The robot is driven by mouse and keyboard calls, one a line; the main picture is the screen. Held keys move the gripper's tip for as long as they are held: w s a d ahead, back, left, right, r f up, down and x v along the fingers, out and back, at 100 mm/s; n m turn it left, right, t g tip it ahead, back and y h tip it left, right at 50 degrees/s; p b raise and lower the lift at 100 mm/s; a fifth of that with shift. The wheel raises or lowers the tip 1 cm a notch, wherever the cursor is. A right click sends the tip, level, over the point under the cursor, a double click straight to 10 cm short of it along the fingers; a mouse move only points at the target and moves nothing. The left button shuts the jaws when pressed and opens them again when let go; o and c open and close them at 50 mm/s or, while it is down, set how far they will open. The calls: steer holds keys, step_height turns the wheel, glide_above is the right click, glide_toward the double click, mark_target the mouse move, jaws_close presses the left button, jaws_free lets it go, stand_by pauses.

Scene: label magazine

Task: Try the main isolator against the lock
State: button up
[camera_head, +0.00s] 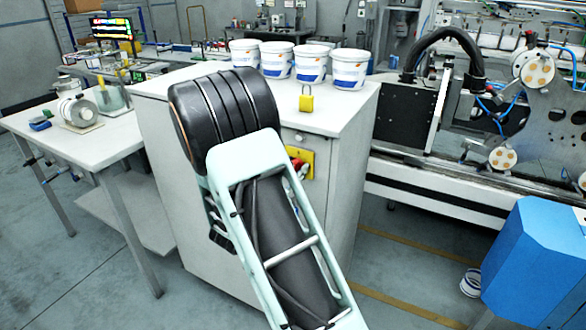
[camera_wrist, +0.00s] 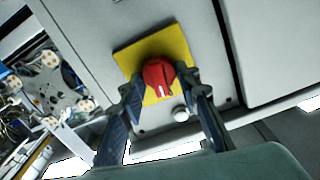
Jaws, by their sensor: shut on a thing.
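The main isolator is a red rotary handle (camera_wrist: 160,76) on a square yellow plate (camera_wrist: 133,60), fixed to the grey cabinet's face. A white mark shows on the handle. My gripper (camera_wrist: 163,92) has a finger on each side of the handle and is shut on it. In the head view the yellow plate (camera_head: 305,154) shows beside my arm, with a bit of red at its lower edge; my arm hides most of the gripper there. A yellow padlock (camera_head: 306,103) stands on the cabinet top, apart from the isolator.
Several white tubs (camera_head: 348,70) stand along the back of the cabinet top (camera_head: 345,108). A small round grey knob (camera_wrist: 180,113) sits below the plate. A side table (camera_head: 110,135) is at left, a machine (camera_head: 425,110) and a blue box (camera_head: 540,262) at right.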

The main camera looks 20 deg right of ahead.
steer(key=shift+n, duration=1.1)
steer(key=shift+c, duration=0.3)
steer(key=o, duration=1.1)
steer(key=v, duration=1.2)
